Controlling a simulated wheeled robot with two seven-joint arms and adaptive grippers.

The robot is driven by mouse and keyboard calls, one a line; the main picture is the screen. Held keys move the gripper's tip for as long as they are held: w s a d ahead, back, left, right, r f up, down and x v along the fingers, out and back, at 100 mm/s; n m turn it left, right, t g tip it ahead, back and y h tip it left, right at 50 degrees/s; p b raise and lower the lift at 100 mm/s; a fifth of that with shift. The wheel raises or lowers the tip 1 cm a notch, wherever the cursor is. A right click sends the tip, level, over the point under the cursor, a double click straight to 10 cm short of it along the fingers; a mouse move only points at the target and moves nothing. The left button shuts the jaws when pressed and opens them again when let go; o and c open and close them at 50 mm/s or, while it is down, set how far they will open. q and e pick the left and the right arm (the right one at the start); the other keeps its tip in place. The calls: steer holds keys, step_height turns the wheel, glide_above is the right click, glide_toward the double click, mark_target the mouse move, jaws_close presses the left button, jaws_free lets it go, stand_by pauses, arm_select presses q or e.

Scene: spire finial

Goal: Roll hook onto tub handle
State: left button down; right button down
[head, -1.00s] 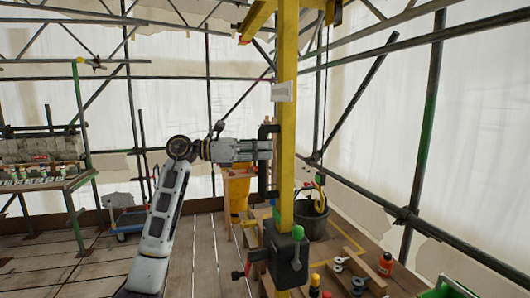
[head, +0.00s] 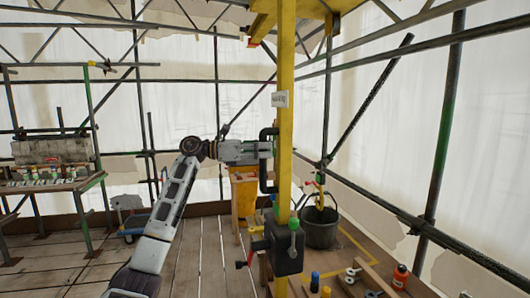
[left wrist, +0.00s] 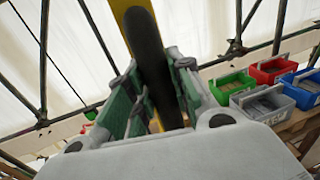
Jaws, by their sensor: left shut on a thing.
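My left gripper (head: 267,150) is shut on the upright black handle (head: 263,178) at the left side of a yellow post (head: 285,170). The left wrist view shows the dark bar (left wrist: 150,50) between the green-lined fingers (left wrist: 158,105). A black tub (head: 319,234) stands on the planks right of the post. A small yellow hook (head: 320,197) hangs at the tub's mouth below a dark line. My right gripper is not in view.
A black box (head: 286,252) with a green-knobbed lever (head: 293,224) is fixed on the post. A red bottle (head: 400,277) and loose parts lie at the lower right. A workbench (head: 60,186) stands at the left. Coloured bins (left wrist: 272,70) show in the left wrist view.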

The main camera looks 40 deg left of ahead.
arm_select(q)
steer(key=shift+s+d+r, duration=0.1)
steer(key=shift+s+d, duration=0.25)
steer(key=shift+d, duration=0.05)
steer(key=c, duration=1.5)
jaws_free()
steer(key=shift+c, duration=0.2)
steer(key=shift+o, duration=1.4)
steer(key=shift+w+a, duration=0.15)
steer(key=v, duration=1.2)
